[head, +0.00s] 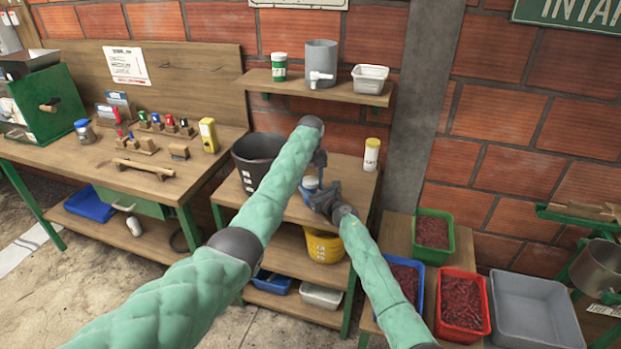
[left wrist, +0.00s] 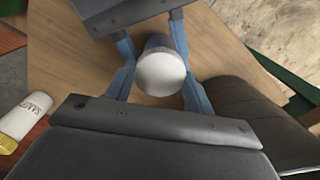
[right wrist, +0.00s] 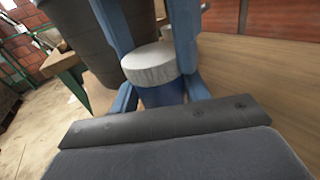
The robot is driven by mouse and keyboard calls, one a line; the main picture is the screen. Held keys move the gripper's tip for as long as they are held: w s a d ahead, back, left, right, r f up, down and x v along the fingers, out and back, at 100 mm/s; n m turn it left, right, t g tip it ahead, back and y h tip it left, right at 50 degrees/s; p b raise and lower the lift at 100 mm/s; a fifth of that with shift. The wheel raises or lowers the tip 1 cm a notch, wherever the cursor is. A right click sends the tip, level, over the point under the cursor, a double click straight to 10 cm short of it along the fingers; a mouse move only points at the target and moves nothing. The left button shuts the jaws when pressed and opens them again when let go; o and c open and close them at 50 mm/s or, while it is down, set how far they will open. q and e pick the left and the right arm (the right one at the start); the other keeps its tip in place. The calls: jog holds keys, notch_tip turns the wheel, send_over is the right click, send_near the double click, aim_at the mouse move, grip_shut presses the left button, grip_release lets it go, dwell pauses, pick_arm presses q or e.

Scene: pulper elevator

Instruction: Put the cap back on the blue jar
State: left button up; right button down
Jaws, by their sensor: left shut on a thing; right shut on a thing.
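The blue jar (head: 309,195) stands on the wooden middle table, and its blue body (right wrist: 162,96) shows below the cap in the right wrist view. The white cap (right wrist: 150,63) is on top of the jar, with no clear gap between them. From above, the cap (left wrist: 160,74) covers most of the jar. My left gripper (head: 317,165) comes from above and is shut on the cap. My right gripper (head: 318,198) comes in from the side and is shut on the jar body. In the head view the grippers partly hide jar and cap.
A dark bucket (head: 250,172) stands close left of the jar. A white bottle with a yellow lid (head: 371,155) stands to the right at the back. A shelf (head: 300,89) hangs above. A yellow basket (head: 323,247) is on the tier below.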

aim_at(315, 192)
pick_arm(q)
jog(key=o, duration=1.2)
jog(key=shift+c, duration=0.2)
notch_tip(315, 192, up, 12)
pick_arm(e)
jog(key=c, duration=0.6)
grip_release()
jog(key=shift+c, duration=0.2)
pick_arm(q)
jog(key=shift+f, duration=0.3)
pick_arm(e)
jog(key=shift+v, duration=3.85)
